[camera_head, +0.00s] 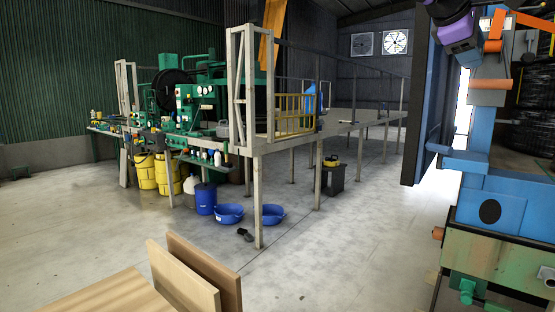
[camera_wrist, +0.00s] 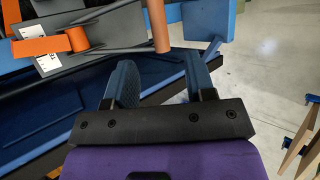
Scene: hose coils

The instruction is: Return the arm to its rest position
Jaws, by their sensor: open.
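My gripper (camera_wrist: 158,75) shows in the wrist view with its two dark blue fingers apart. Nothing is held between them. Beyond the fingers is a blue machine frame (camera_wrist: 60,120) with an orange roller (camera_wrist: 158,25) and an orange block (camera_wrist: 45,46). In the head view a purple part of my arm shows at the top right, in front of the blue machine (camera_head: 480,125). I cannot make out the fingers in that view.
Orange rollers (camera_head: 490,84) stick out of the blue machine, close to my arm. Wooden boards (camera_head: 205,275) stand at the lower front. A raised platform with green machinery (camera_head: 195,100) stands farther left, with blue tubs (camera_head: 229,214) below. The floor (camera_head: 350,230) between is clear.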

